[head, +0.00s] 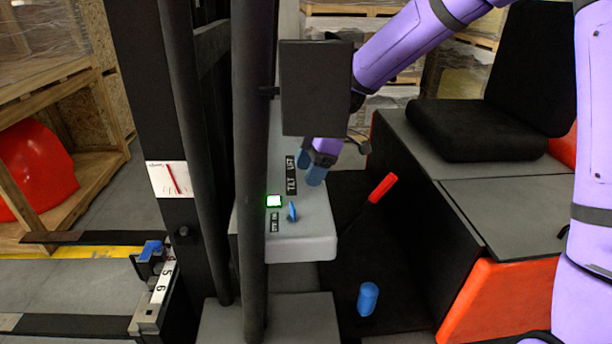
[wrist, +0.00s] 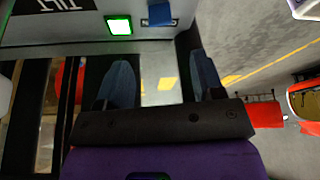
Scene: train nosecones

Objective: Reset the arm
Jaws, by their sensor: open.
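My gripper (head: 310,168) is at the end of my purple arm, over the far part of the grey console (head: 312,240) in the head view. Its two blue fingers are spread, with nothing between them. It also shows open in the wrist view (wrist: 161,85). The console carries a lit green button (head: 273,201) and a blue knob (head: 292,212). In the wrist view the lit button (wrist: 119,25) and blue knob (wrist: 160,13) lie beyond the fingers. I cannot tell whether the fingers touch the console; a black panel (head: 316,88) hides part of the wrist.
A red-handled lever (head: 382,188) and a blue cylinder (head: 368,298) stand right of the console. A black seat (head: 480,130) is at the right. Dark mast posts (head: 252,160) stand close on the left. Wooden shelving (head: 60,90) is farther left.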

